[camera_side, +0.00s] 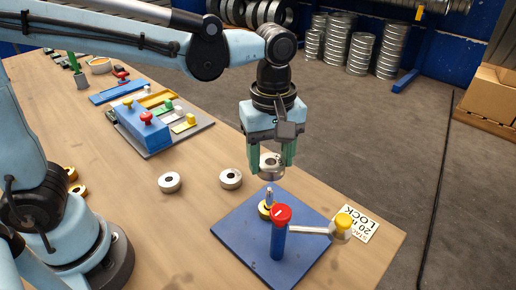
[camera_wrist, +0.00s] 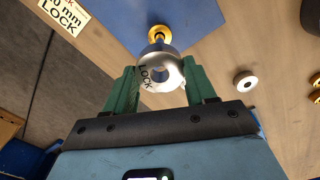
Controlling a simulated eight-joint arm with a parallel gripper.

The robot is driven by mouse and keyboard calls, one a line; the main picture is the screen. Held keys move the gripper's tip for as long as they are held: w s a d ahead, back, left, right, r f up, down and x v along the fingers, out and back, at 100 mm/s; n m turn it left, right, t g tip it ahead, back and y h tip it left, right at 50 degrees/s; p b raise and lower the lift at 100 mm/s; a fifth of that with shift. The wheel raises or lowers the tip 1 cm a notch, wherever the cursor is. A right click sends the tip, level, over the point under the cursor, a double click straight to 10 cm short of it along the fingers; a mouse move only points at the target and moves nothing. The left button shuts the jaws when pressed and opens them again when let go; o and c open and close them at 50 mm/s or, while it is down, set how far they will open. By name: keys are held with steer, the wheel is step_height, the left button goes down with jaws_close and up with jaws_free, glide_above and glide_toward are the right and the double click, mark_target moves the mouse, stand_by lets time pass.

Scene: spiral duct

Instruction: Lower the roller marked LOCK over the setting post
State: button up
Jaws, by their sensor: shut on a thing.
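My gripper (camera_side: 271,160) is shut on the silver roller (camera_side: 270,168). In the wrist view the roller marked LOCK (camera_wrist: 148,77) sits between my green fingers, with its hole and black lettering showing. The setting post (camera_side: 268,196) stands upright on the blue plate (camera_side: 255,233), with a brass collar (camera_side: 264,209) at its foot. The roller is held above the post tip, with a small gap between them in the side view. In the wrist view the brass collar (camera_wrist: 158,30) shows just beyond the roller, which partly hides the post.
A blue post with a red knob (camera_side: 281,214) and a side arm ending in a yellow knob (camera_side: 343,221) stand close by on the plate. A LOCK card (camera_side: 359,224) lies at the right. Two loose rollers (camera_side: 231,179) (camera_side: 170,182) lie to the left.

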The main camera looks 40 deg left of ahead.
mark_target(270, 188)
steer(key=shift+f, duration=1.7)
steer(key=shift+f, duration=1.75)
stand_by(1.0)
steer(key=o, duration=1.3)
steer(key=shift+o, duration=0.3)
steer(key=shift+o, duration=1.1)
steer(key=shift+r, duration=4.05)
